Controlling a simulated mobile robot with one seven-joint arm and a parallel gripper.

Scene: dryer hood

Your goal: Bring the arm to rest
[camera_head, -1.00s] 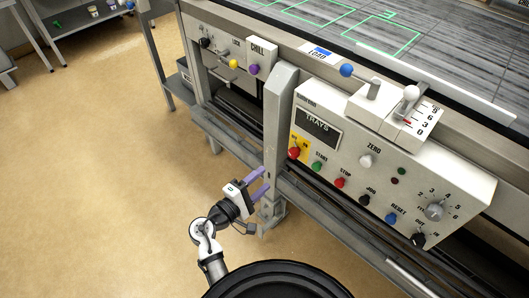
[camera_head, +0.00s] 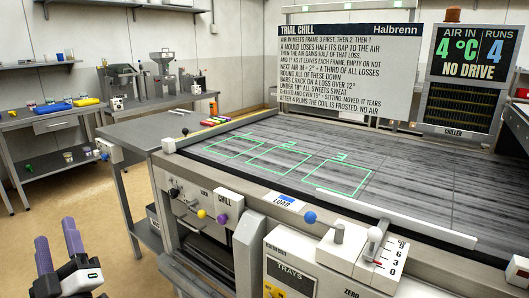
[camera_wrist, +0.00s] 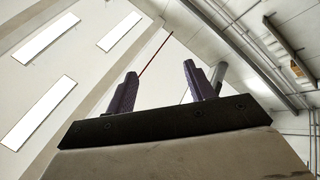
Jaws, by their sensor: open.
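My gripper (camera_head: 57,247) shows at the lower left of the head view. Its two purple fingers point up and stand apart, with nothing between them. In the wrist view the same open fingers (camera_wrist: 158,88) point up towards the wall and the sloped ceiling. The gripper is in the air over the floor, left of the machine's front, and appears to touch nothing. Most of my arm is out of the picture.
The machine's control box (camera_head: 325,268) and its knobs are right of my gripper. The belt (camera_head: 400,185) carries green outlined frames. A grey side table (camera_head: 140,122) and a shelf bench (camera_head: 50,125) stand behind. The tan floor (camera_head: 110,215) nearby is free.

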